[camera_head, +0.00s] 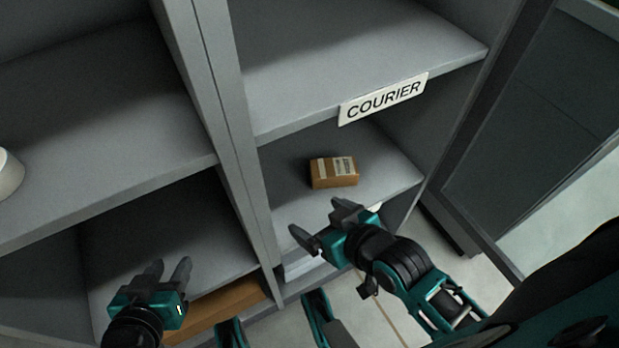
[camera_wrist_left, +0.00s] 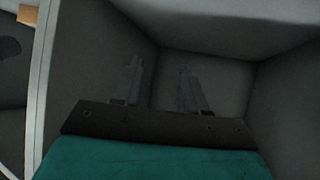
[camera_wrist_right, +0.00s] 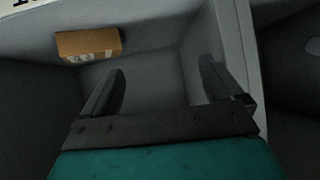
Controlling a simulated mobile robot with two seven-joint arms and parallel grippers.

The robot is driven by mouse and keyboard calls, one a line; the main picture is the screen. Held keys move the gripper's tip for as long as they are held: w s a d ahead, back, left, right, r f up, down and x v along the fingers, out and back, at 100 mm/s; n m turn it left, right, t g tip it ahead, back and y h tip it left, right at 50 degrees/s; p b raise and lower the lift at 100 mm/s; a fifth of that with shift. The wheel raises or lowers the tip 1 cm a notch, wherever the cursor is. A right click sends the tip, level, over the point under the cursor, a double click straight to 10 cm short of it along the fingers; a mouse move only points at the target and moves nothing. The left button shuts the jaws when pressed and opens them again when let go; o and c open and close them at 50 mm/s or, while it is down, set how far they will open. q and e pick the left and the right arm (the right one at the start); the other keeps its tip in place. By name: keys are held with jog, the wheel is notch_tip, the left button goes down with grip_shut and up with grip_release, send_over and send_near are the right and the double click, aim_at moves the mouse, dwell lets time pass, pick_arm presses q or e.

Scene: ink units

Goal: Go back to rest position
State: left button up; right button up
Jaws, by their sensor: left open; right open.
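My left gripper (camera_head: 168,271) is open and empty in front of the lower left compartment. Its two fingers also show in the left wrist view (camera_wrist_left: 158,84), with nothing between them. My right gripper (camera_head: 318,222) is open and empty, in front of and below the shelf under the COURIER label. Its fingers stand apart in the right wrist view (camera_wrist_right: 161,80). A small brown box (camera_head: 334,172) with a pale label lies on that shelf, apart from the right gripper. The box also shows in the right wrist view (camera_wrist_right: 88,44) at the upper left.
A grey shelf unit (camera_head: 228,120) fills the view, with a COURIER label (camera_head: 383,98) on one shelf edge. An open door (camera_head: 530,130) stands at the right. A brown wooden-looking piece (camera_head: 215,308) lies low at the left. A white round object (camera_head: 8,174) sits at the left edge.

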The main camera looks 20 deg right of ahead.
pick_arm(q)
jog(key=s+a+r+y+p, duration=0.1)
jog(key=a+r+p, duration=0.3)
jog(key=r+p, duration=0.9)
jog(key=s+p, duration=0.1)
jog(key=p, duration=0.5)
pick_arm(e)
jog(key=s+d+r+h, duration=0.1)
jog(key=d+r, duration=0.3)
jog(key=r, duration=0.9)
jog(key=shift+s, duration=0.5)
